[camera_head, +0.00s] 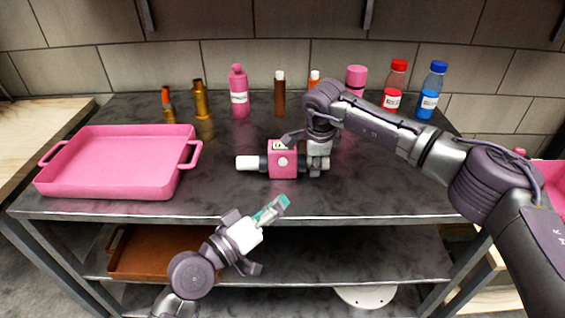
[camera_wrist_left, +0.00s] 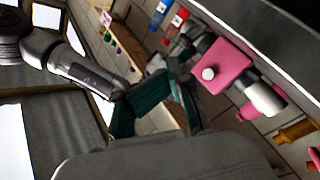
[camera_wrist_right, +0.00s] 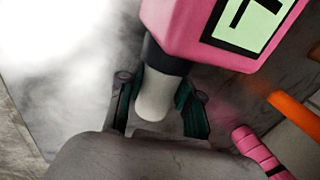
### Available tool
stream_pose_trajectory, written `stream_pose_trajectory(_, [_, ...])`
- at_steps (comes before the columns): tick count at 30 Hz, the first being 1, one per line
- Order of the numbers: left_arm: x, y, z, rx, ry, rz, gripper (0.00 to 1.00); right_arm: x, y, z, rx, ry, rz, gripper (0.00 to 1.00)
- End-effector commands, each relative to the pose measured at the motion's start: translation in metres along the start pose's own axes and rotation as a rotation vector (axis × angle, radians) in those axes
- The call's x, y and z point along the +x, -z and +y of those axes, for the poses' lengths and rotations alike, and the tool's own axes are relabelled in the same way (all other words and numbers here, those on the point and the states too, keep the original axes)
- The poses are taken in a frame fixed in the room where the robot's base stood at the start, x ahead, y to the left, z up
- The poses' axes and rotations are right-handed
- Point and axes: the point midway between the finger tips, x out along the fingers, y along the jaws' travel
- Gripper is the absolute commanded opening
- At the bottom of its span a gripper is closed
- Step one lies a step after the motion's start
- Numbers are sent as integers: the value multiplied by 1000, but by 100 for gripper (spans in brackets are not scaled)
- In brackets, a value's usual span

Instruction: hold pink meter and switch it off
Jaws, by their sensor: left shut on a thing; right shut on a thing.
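The pink meter (camera_head: 275,171) is on the dark table top, with a white-tipped pipe end on each side, a round white button (camera_head: 283,161) on its front and a display on top. In the right wrist view its display (camera_wrist_right: 245,22) shows dark marks. My right gripper (camera_head: 318,160) is shut on the meter's right white end (camera_wrist_right: 153,98). My left gripper (camera_head: 271,210) is at the table's front edge, below and apart from the meter. Its teal fingers are together, with nothing visible between them. In the left wrist view the button (camera_wrist_left: 208,73) is beyond them.
A pink tray (camera_head: 105,188) is on the left of the table. Several bottles, including a red one (camera_head: 392,88) and a blue one (camera_head: 429,92), stand at the back by the wall. A brown tray (camera_head: 150,262) is on the lower shelf. The front table surface is mostly clear.

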Motion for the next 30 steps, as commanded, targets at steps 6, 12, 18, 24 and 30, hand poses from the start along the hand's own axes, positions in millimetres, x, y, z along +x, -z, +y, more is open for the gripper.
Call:
stream_pose_trajectory(6, [14,11,-10,2,0,2,0,1,1,1,-1,-2,3,0])
stream_pose_trajectory(12, [35,26,-25,1,0,1,0,1,1,1,-1,-2,2,0])
stream_pose_trajectory(18, [51,38,-37,0,0,0,0,1,1,1,-1,-2,2,0])
stream_pose_trajectory(24, [59,43,-43,0,0,0,0,1,0,1,-1,-2,2,0])
stream_pose_trajectory(30, [60,44,-44,0,0,0,0,1,0,1,-1,-2,2,0])
